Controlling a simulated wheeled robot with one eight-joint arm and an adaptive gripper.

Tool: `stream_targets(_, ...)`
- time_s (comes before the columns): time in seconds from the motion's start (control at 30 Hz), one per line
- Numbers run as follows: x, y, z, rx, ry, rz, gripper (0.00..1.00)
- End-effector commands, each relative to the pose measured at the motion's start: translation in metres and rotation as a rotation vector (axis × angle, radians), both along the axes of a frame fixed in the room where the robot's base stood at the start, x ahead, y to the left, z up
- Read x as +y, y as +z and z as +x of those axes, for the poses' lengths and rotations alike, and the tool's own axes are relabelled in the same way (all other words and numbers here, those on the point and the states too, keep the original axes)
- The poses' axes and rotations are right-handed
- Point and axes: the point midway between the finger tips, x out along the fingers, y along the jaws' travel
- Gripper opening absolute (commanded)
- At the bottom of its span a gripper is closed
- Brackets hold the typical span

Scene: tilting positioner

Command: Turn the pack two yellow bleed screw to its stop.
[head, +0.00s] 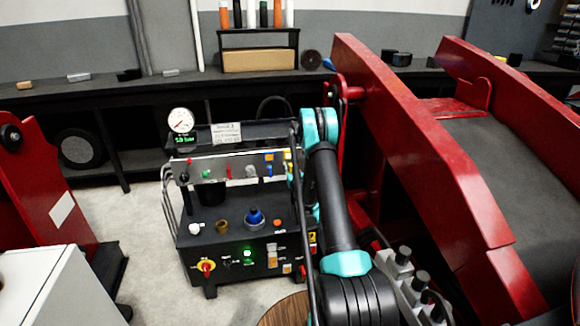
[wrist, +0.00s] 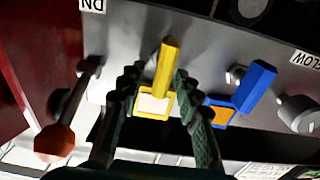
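In the wrist view, a yellow bleed screw handle (wrist: 166,68) stands out from a grey panel (wrist: 215,45), with a yellow-edged white tag (wrist: 152,104) at its base. My gripper (wrist: 157,76) is open, with one dark ribbed finger on each side of the handle. The right finger looks close to the handle; I cannot tell whether it touches. A gap shows on the left. In the head view, a small bit of yellow (head: 288,157) shows on the power pack's (head: 225,245) panel beside my arm; my gripper is hidden there.
A blue handle (wrist: 254,88) with a blue and orange tag is close right of my gripper. A grey knob (wrist: 298,113) is farther right, and an orange-tipped lever (wrist: 55,140) is at left. A gauge (head: 180,120) stands on the pack; a red ramp frame (head: 420,150) is at right.

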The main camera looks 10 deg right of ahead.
Motion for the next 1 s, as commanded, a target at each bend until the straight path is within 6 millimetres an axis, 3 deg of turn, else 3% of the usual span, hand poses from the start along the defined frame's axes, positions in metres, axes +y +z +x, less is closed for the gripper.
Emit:
stream_targets(0.07,0.0,0.0,0.0,0.0,0.0,0.0,0.34)
stream_targets(0.37,0.0,0.0,0.0002,0.0,0.0,0.0,0.0)
stream_targets(1.0,-0.0023,-0.0004,-0.0003,0.0,0.0,0.133,0.0)
